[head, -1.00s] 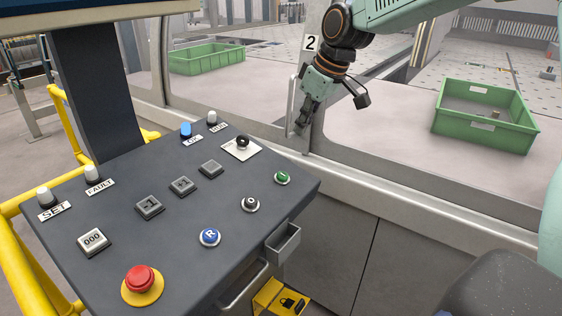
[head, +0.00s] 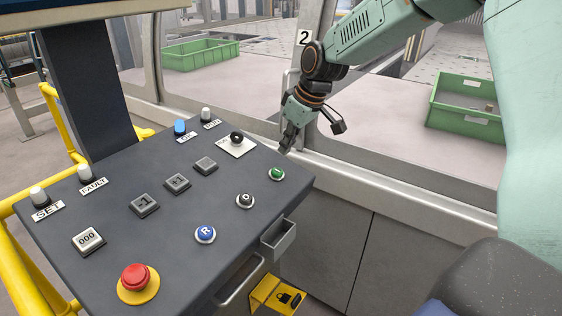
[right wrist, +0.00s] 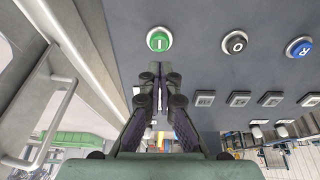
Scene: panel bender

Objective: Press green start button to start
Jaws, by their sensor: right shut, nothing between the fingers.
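The green start button (head: 276,174) sits near the right edge of the dark control panel (head: 110,195). It also shows in the right wrist view (right wrist: 159,40), marked "I", just beyond my fingertips. My right gripper (head: 286,148) is shut and empty, above the panel's back right corner and behind the green button in the head view. In the right wrist view the closed fingertips (right wrist: 159,70) point toward the button, with a gap in the picture between them. My left gripper is not in view.
Next to the green button are a black "O" button (head: 245,201) and a blue "R" button (head: 205,234). A red emergency stop (head: 135,278) is at the front left. A key switch (head: 236,138) is at the back. A window frame with a handle runs behind the panel.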

